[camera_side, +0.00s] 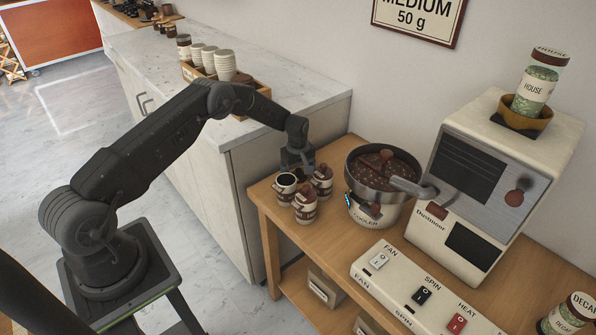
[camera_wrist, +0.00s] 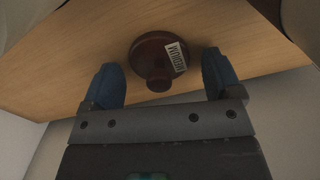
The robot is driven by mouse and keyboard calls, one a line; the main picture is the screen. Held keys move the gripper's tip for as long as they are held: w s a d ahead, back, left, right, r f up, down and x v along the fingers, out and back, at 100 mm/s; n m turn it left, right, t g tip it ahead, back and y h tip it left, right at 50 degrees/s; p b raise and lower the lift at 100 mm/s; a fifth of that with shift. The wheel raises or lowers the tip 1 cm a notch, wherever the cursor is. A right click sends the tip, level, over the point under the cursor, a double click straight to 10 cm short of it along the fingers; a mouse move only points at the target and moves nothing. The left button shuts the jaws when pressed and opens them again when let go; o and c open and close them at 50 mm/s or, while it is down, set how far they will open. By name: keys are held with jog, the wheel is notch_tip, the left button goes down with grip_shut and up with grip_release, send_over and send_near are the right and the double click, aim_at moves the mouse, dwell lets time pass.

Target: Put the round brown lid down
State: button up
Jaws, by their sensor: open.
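The round brown lid (camera_wrist: 157,56) shows in the wrist view, knob toward me, with a white printed label on it. It appears to lie on the wooden table top, near the table's edge. My gripper (camera_wrist: 162,76) is open, its two blue fingers apart on either side of the lid's near part, with gaps to the lid. In the side view my gripper (camera_side: 297,162) is low over the back left of the table, behind the jars. An open jar with dark contents (camera_side: 286,190) stands beside the gripper.
Two jars with brown lids, one in front (camera_side: 305,208) and one at right (camera_side: 323,184), stand close to my gripper. The roaster's cooler pan (camera_side: 372,200) is to their right. A switch panel (camera_side: 420,291) lies in front. A cabinet (camera_side: 300,100) borders the table's left.

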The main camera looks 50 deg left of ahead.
jog(key=shift+r, duration=0.1)
notch_tip(320, 180, up, 12)
notch_tip(320, 180, up, 16)
jog(key=m+t, duration=0.2)
jog(key=m, duration=0.2)
send_over(298, 169)
jog(key=s+d, duration=0.5)
jog(key=d, duration=0.1)
jog(key=s+d+r+m+t, duration=0.1)
jog(key=s+d+r+m, duration=0.4)
jog(key=s, duration=0.5)
jog(key=s+d+r+m+t, duration=0.1)
jog(key=s+d+r+m, duration=0.2)
jog(key=s+d+r, duration=0.35)
jog(key=s+f+m+t, duration=0.1)
jog(key=s+f+m, duration=0.1)
jog(key=s, duration=1.2)
jog(key=shift+d+m+t, duration=0.3)
jog(key=shift+m, duration=0.6)
